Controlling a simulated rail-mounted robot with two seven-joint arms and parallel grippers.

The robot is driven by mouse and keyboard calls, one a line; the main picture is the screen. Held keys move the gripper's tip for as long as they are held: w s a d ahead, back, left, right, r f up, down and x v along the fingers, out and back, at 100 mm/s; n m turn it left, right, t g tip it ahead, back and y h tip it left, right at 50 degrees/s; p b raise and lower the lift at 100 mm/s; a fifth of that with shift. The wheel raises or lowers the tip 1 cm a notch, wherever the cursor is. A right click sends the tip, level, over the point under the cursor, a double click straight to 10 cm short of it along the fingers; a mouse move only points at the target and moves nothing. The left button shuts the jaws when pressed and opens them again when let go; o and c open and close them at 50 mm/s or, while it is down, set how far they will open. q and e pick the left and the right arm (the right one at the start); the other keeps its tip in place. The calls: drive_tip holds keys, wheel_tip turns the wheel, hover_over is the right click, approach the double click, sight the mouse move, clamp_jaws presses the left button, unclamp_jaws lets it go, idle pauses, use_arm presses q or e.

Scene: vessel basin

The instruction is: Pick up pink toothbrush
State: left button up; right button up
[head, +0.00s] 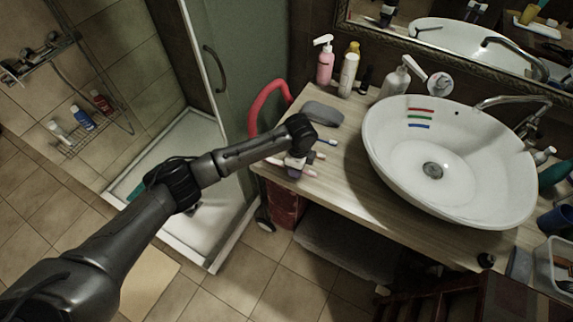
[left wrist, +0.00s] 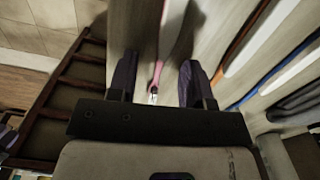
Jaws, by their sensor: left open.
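The pink toothbrush (left wrist: 158,72) lies on the wooden counter (head: 345,196). In the left wrist view it runs lengthwise between the two open fingers of my left gripper (left wrist: 158,82), with a gap on each side. In the head view my left gripper (head: 297,167) is over the left end of the counter and hides much of what is under it. A pinkish tip (head: 309,172) shows just beside it there. The wrist view does not clearly show how high the fingers are above the counter. My right gripper is in neither view.
A blue-tipped brush (head: 327,141) lies just behind the gripper. A grey soap-dish-like object (head: 322,113), bottles (head: 325,62) and the white basin (head: 400,160) stand near. A red curved tube (head: 262,100) rises at the counter's left edge. Bare counter lies between gripper and basin.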

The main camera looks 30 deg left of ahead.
use_arm(q)
drive_tip(key=shift+f, duration=0.1)
clamp_jaws()
idle(0.4)
